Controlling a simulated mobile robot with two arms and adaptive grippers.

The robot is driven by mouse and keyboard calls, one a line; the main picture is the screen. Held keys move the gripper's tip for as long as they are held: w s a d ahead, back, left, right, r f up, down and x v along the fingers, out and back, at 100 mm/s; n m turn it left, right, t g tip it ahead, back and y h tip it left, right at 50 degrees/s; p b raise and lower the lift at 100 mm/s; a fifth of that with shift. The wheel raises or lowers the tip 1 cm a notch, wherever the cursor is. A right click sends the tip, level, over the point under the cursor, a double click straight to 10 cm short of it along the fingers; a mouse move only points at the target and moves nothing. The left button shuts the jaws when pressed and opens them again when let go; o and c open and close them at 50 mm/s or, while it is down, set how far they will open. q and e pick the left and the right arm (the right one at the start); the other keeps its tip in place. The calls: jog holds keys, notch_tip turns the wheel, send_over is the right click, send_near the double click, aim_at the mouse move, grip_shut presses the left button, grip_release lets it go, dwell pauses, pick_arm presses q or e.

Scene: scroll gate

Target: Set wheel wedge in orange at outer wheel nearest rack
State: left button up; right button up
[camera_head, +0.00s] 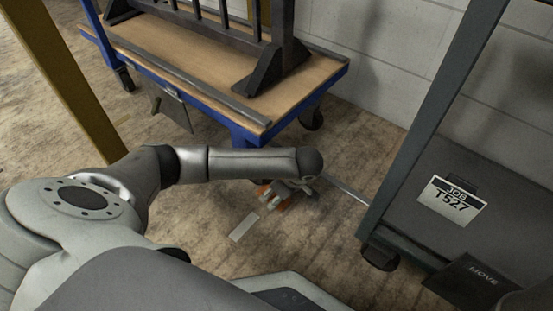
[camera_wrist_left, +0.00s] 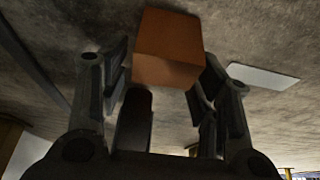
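The orange wedge (camera_head: 265,191) is low near the floor, just in front of the blue cart's right end. In the left wrist view the orange wedge (camera_wrist_left: 168,48) sits between the two fingers of my left gripper (camera_wrist_left: 165,75), close to both pads. I cannot tell whether the pads press on it. In the head view my left gripper (camera_head: 288,191) points down below my arm. The blue cart (camera_head: 238,128) has a visible caster wheel (camera_head: 311,118) at its far right corner. Its near right wheel is hidden behind my arm. My right gripper is not in view.
A dark grey rack (camera_head: 405,200) labelled JOB T527 stands at right on casters (camera_head: 380,258). A white patch (camera_head: 243,227) lies on the floor beside my left gripper. A yellow post (camera_head: 65,80) stands at left. Bare floor shows between cart and rack.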

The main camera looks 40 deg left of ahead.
pick_arm(q)
jog(key=p+v, duration=0.8)
jog(key=v, duration=0.4)
jog(key=shift+r, duration=0.2)
dwell(0.4)
